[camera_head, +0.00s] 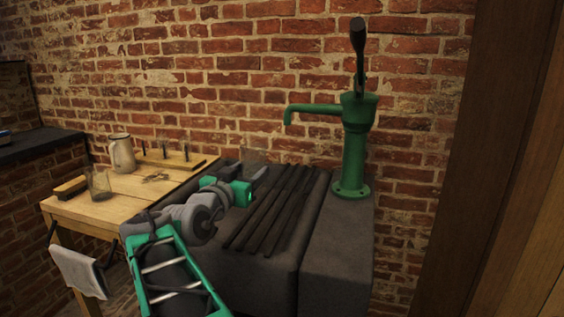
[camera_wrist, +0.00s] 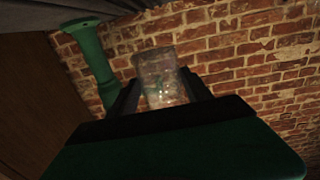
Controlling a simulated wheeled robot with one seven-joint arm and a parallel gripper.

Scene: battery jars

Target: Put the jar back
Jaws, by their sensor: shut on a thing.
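My gripper (camera_head: 258,174) is shut on a clear glass jar (camera_wrist: 160,78) and holds it above the stone sink. In the wrist view the jar stands out between the two dark fingers, with the brick wall showing through it. In the head view the held jar (camera_head: 252,155) is only faintly visible against the bricks. I cannot tell which way its mouth faces. A second clear glass jar (camera_head: 99,185) stands on the wooden table at the left. A wooden board with several dark upright pegs (camera_head: 178,160) lies at the back of that table.
The stone sink (camera_head: 340,235) carries dark wooden slats (camera_head: 268,222). A green hand pump (camera_head: 356,150) stands at its right, its spout reaching left. The table (camera_head: 120,207) also holds a pale jug (camera_head: 122,155), a brush (camera_head: 70,187) and a small tangle (camera_head: 155,178). A cloth (camera_head: 78,270) hangs in front.

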